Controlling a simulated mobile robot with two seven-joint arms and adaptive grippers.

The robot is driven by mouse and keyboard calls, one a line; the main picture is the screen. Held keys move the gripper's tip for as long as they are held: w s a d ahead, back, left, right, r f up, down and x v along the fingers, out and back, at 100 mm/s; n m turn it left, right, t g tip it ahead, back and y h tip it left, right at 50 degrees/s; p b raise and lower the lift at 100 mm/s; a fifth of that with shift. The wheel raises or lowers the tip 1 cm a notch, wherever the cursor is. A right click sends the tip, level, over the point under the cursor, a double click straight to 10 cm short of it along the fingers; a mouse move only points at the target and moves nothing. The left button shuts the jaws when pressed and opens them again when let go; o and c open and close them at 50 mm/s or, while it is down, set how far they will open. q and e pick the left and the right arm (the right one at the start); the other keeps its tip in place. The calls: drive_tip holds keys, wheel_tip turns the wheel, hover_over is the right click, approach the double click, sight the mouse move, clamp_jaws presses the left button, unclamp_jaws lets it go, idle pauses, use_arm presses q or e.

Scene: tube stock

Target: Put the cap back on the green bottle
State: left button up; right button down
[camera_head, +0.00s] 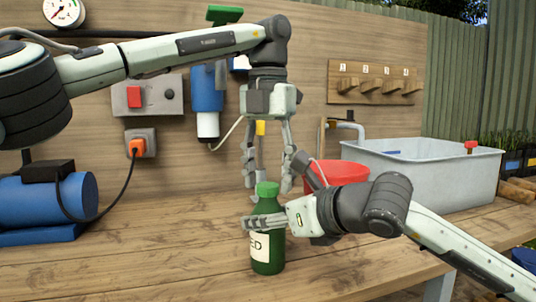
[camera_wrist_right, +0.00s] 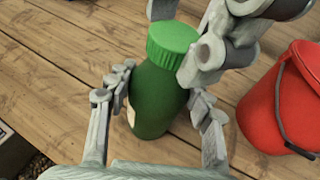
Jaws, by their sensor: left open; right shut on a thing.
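The green bottle (camera_head: 268,256) stands upright on the wooden bench, with a pale label on its side. The lighter green cap (camera_head: 267,189) sits on top of the bottle; I cannot tell whether it is screwed tight. My right gripper (camera_wrist_right: 160,112) is shut on the bottle's body, with one finger on each side. My left gripper (camera_head: 272,172) points down just above the bottle, with its fingers spread around the cap's height. In the right wrist view a left finger (camera_wrist_right: 205,62) is close beside the cap; whether it touches is unclear.
A red bucket (camera_wrist_right: 286,105) stands close to the right of the bottle. A grey basin (camera_head: 430,172) is behind it to the right. A blue tank (camera_head: 45,203) is at the left. The front left of the bench (camera_head: 130,262) is clear.

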use_arm(q)
drive_tip(key=shift+f, duration=0.3)
drive_tip(key=shift+c, duration=0.6)
clamp_jaws()
drive_tip(key=shift+o, duration=1.3)
unclamp_jaws()
drive_tip(key=shift+r, duration=0.1)
wheel_tip(320, 180, up, 7)
drive_tip(key=shift+r, duration=0.2)
